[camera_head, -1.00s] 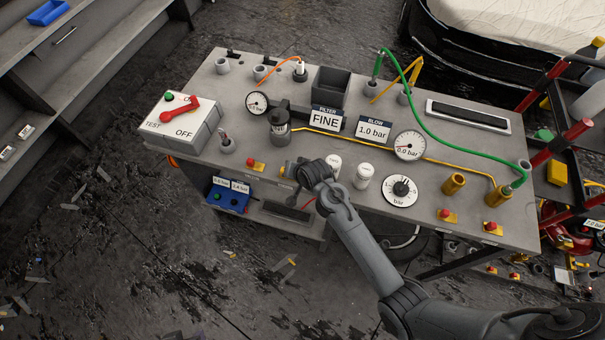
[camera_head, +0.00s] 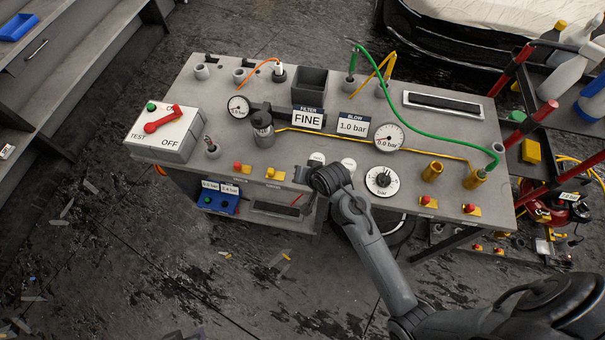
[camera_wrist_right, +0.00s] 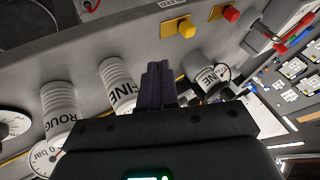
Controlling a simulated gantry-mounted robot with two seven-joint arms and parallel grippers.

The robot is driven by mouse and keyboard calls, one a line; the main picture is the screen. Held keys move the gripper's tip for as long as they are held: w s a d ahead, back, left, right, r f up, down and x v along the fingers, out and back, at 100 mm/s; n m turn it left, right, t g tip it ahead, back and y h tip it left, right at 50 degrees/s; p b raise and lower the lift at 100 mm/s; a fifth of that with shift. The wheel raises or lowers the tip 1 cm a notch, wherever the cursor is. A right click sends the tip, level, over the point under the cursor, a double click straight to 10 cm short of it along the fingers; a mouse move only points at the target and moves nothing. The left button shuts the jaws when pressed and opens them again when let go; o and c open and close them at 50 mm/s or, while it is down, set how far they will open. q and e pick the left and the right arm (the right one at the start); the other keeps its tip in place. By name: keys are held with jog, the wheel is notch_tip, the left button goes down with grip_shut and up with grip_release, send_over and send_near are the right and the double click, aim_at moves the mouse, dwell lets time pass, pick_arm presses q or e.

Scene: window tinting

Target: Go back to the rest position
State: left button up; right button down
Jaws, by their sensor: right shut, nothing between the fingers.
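My right arm comes in from the lower right in the head view, and my right gripper (camera_head: 303,174) is over the front edge of the grey bench (camera_head: 225,90). In the wrist view the two dark fingers (camera_wrist_right: 158,85) are together with nothing between them. Two white canisters stand close behind the gripper: one (camera_head: 316,157) is partly hidden by the wrist, and the other (camera_head: 349,164) is just right of it. The wrist view shows canisters labelled FINE (camera_wrist_right: 119,87) and ROUGH (camera_wrist_right: 60,108). My left gripper is out of view.
A TEST/OFF box with a red lever (camera_head: 163,119) stands at the bench's left end. A pressure knob (camera_head: 382,180), a gauge (camera_head: 389,137) and a green hose (camera_head: 425,120) are to the right. Push buttons (camera_head: 275,173) line the front edge. The floor (camera_head: 230,290) in front is mostly clear.

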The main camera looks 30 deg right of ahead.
jog(key=shift+s+r, duration=0.25)
jog(key=shift+r, duration=0.1)
jog(key=s+d+f+n+g, duration=0.1)
jog(key=s+f, duration=0.2)
jog(key=s, duration=0.4)
jog(key=s+d+f+n+g, duration=0.1)
jog(key=s+f, duration=0.2)
jog(key=s, duration=0.3)
jog(key=s+a+r+n+g, duration=0.1)
jog(key=s+a+r+n, duration=0.15)
jog(key=s+r, duration=0.4)
jog(key=s+r+n+p, duration=0.2)
jog(key=r+p, duration=0.6)
jog(key=r, duration=0.1)
jog(key=s+r+n+p, duration=0.2)
jog(key=r+n+p, duration=0.1)
jog(key=r+p, duration=0.5)
jog(key=shift+d+r+g+h, duration=0.2)
jog(key=shift+r+g+h, duration=0.2)
jog(key=shift+r, duration=0.55)
